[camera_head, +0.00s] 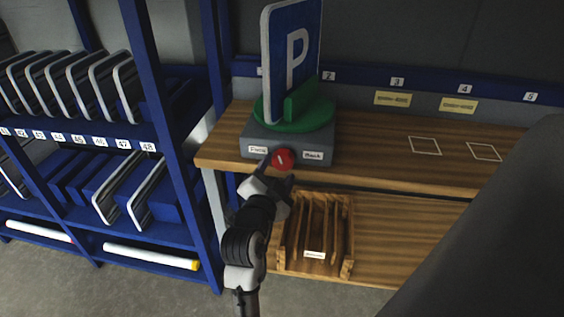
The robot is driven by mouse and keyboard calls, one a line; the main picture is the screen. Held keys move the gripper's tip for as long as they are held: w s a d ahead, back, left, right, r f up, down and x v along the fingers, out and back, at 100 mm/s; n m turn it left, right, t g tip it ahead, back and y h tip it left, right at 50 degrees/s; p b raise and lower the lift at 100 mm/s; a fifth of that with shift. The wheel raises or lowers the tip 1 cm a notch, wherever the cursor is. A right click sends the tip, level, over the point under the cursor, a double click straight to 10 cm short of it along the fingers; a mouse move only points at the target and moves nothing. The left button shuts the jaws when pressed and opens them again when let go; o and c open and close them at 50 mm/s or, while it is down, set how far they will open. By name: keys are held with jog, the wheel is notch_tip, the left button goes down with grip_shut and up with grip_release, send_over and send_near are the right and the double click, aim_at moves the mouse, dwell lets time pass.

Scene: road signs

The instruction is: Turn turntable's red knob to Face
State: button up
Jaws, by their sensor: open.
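The turntable has a grey base (317,143) and a green round top (318,115), and it stands at the left end of the wooden bench. A blue parking sign (296,55) with a white P stands upright in a green holder on it. The red knob (284,159) is on the front of the base, with a white mark. The Face label (258,149) is left of the knob and the Back label (314,155) is right of it. My gripper (274,168) is open just in front of the knob; whether it touches the knob is unclear.
A wooden slotted rack (348,235) stands below the bench (390,155). A blue shelf unit (150,95) with several signs is at the left.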

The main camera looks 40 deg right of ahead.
aim_at(282, 164)
jog(key=shift+p+x, duration=0.3)
jog(key=shift+x, duration=1.8)
jog(key=shift+c, duration=0.4)
jog(key=c, duration=0.6)
